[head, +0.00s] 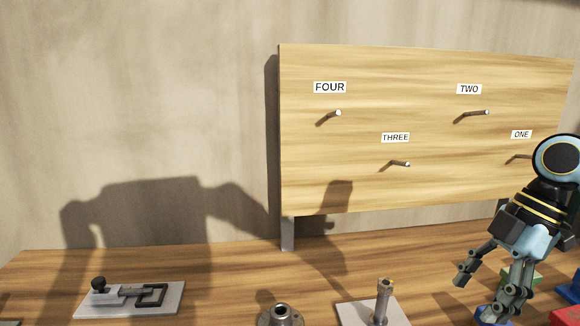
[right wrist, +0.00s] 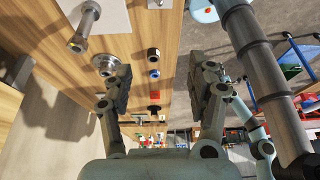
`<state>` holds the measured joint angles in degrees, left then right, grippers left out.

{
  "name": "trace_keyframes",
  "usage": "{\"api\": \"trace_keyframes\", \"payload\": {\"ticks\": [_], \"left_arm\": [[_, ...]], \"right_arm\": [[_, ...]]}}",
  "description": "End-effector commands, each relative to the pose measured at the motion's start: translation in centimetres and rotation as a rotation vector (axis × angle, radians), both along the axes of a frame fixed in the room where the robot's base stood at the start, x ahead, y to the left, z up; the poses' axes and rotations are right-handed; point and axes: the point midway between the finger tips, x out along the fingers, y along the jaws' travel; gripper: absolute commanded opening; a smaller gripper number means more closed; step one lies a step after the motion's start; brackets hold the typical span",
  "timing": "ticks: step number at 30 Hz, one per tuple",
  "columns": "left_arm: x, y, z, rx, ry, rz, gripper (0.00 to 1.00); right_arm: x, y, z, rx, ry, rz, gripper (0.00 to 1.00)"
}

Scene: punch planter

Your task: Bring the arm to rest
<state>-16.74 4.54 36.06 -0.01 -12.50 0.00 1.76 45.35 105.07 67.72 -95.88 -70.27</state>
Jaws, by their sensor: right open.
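My right gripper (head: 482,292) is at the lower right of the head view, pointing down with its fingers apart and nothing between them. It hangs in front of the board's right part, over the table's right side. In the right wrist view its two fingers (right wrist: 158,92) stand wide apart, with the table edge and floor beyond. Part of the right arm runs off the head view's right edge. My left gripper does not show.
A lever plate (head: 172,300), a round metal flange (head: 280,316) and a post on a plate (head: 382,305) are along the front. Red, blue and green pieces lie near the gripper.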

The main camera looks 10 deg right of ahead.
Motion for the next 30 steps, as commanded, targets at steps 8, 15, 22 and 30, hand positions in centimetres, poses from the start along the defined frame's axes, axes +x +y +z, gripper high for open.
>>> {"api": "trace_keyframes", "payload": {"ticks": [8, 15, 22, 30], "left_arm": [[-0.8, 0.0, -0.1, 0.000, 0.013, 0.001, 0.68], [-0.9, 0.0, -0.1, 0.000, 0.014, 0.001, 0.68], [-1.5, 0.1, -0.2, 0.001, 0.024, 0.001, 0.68], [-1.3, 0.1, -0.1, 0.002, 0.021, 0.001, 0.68]], "right_arm": [[-2.3, 3.1, -3.3, -0.050, 0.035, -0.149, 0.58], [-5.3, 6.5, -6.0, -0.104, 0.051, -0.386, 0.58], [-8.3, 9.3, -6.9, -0.130, 0.039, -0.693, 0.58], [-11.8, 10.5, -5.8, -0.133, 0.006, -1.104, 0.58]]}}
